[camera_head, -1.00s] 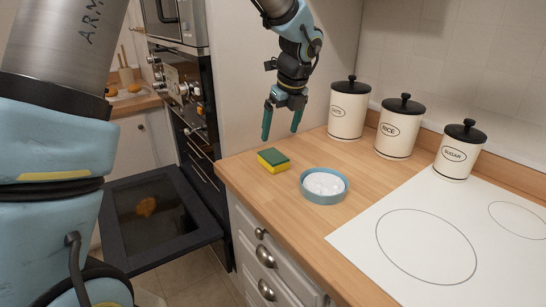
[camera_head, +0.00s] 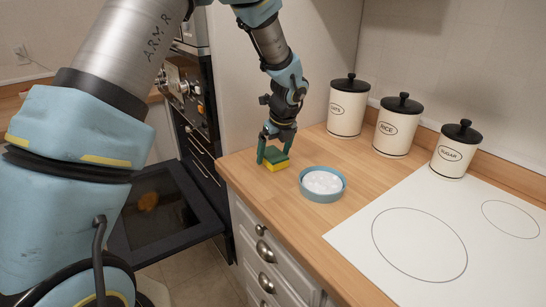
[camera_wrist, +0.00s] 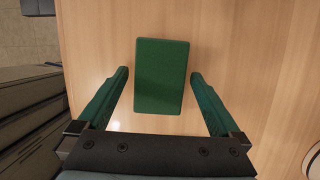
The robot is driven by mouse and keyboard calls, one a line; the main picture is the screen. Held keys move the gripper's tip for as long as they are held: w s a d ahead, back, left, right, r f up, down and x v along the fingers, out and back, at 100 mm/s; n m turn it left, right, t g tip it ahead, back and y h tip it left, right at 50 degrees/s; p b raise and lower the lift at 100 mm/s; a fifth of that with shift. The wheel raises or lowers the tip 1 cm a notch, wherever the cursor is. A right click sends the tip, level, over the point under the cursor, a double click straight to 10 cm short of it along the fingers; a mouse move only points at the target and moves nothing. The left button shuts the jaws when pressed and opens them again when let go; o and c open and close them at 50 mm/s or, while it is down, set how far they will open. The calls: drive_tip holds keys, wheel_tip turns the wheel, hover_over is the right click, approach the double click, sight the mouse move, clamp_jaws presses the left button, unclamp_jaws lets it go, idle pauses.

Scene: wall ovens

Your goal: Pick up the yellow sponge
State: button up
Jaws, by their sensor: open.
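The sponge (camera_head: 277,164) lies flat on the wooden counter near its left front corner, with a green top and a yellow lower layer. In the wrist view the sponge (camera_wrist: 162,76) shows only its green top. My gripper (camera_head: 273,154) is right at the sponge, pointing down. In the wrist view my gripper (camera_wrist: 158,82) is open, with one green finger on each side of the sponge and a gap on both sides. The sponge extends forward past the fingertips in that view.
A blue round dish (camera_head: 322,184) with white contents stands just right of the sponge. Canisters for rice (camera_head: 394,128) and sugar (camera_head: 454,152) and one more (camera_head: 347,108) line the wall. A white cooktop (camera_head: 430,235) lies right. An open oven door (camera_head: 165,215) hangs left, below the counter.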

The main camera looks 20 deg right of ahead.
sight(274, 154)
drive_tip(key=shift+f, duration=0.25)
idle(0.5)
drive_tip(key=c, duration=1.3)
drive_tip(key=shift+o, duration=0.2)
drive_tip(key=shift+r, duration=0.1)
wheel_tip(274, 154, up, 10)
drive_tip(key=b, duration=0.2)
drive_tip(key=shift+r, duration=0.2)
